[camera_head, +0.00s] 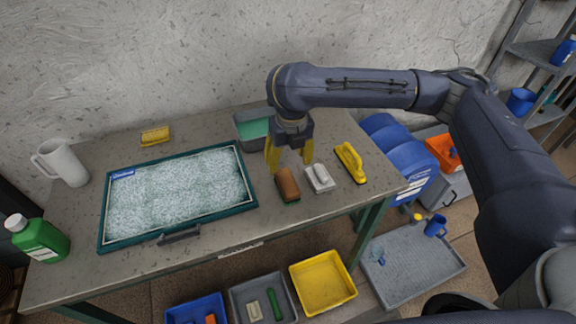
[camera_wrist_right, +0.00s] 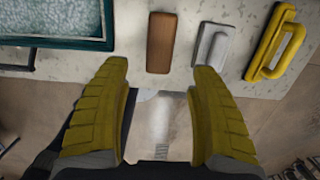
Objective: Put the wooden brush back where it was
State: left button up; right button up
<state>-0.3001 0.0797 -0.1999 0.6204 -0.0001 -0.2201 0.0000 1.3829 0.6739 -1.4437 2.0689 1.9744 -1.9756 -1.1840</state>
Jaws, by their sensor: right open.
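The wooden brush (camera_head: 287,184) lies on the table, brown on top with a dark green edge below. It is right of the rug tray and left of a white-grey brush. In the right wrist view the brush (camera_wrist_right: 160,42) lies beyond the fingertips, in line with the gap between them. My right gripper (camera_head: 290,163) is open and empty, above the table by the brush. Its yellow fingers (camera_wrist_right: 158,78) are wide apart in the wrist view, and nothing is between them. My left gripper is not in view.
A white-grey brush (camera_head: 320,178) and a yellow brush (camera_head: 350,162) lie to the right. The teal-framed rug tray (camera_head: 252,207) fills the middle left. A grey bin (camera_head: 240,124) stands behind. A yellow sponge (camera_head: 155,136), white jug (camera_head: 64,163) and green bottle (camera_head: 38,240) stand farther left.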

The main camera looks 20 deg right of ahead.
jog(key=shift+r, duration=0.45)
jog(key=shift+s, duration=0.1)
